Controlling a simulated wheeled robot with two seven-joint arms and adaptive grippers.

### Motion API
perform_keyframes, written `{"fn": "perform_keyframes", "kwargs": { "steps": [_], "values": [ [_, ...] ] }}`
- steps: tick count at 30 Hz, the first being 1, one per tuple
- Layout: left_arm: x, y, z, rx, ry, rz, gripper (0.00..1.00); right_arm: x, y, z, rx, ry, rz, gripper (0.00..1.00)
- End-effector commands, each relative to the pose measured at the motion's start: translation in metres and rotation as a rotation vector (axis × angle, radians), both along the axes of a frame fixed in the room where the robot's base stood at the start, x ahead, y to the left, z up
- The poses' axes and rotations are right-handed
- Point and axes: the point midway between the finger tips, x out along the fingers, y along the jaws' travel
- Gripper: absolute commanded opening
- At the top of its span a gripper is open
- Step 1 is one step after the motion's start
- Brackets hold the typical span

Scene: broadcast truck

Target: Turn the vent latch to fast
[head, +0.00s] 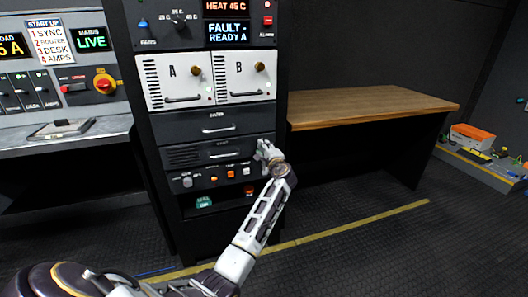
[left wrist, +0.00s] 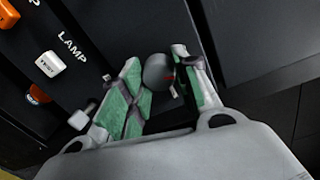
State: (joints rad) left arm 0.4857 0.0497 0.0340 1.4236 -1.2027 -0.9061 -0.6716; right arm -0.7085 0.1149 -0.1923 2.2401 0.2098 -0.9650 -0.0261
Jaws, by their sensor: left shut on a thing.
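A dark grey rounded knob (left wrist: 157,70) with a small red mark sits between the green-padded fingers of my left gripper (left wrist: 155,58) in the left wrist view. I take it to be the vent latch, but its setting cannot be read. My left gripper is shut on it. In the head view my left gripper (head: 265,150) is at the right edge of the rack, at the height of the lower dark drawer (head: 195,157). The gripper hides the knob there. My right gripper is not in view.
A button row (head: 210,178) runs below the drawer. The wrist view shows a white button (left wrist: 49,64) near a LAMP label, and a red round light (left wrist: 38,94). Panels A (head: 160,90) and B (head: 235,85) are above.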

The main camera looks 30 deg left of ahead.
Motion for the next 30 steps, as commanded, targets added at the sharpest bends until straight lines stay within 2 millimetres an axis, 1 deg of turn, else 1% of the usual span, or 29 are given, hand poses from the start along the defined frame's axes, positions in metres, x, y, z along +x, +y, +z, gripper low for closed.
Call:
{"fn": "perform_keyframes", "kwargs": {
  "steps": [1,3,9,18,30],
  "values": [
    [0.000,0.000,-0.002,-0.027,-0.031,0.000,0.07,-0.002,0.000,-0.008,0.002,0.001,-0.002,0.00],
    [0.000,0.000,-0.002,-0.066,-0.078,0.000,0.07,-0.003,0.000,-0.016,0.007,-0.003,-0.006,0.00],
    [0.000,0.000,-0.001,-0.168,-0.195,0.000,0.07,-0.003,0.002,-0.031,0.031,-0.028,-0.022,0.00],
    [-0.001,0.001,0.000,-0.253,-0.294,0.001,0.07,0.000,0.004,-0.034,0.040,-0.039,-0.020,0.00],
    [-0.001,0.001,0.000,-0.268,-0.312,0.002,0.07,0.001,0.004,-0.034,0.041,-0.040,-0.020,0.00]
  ]
}}
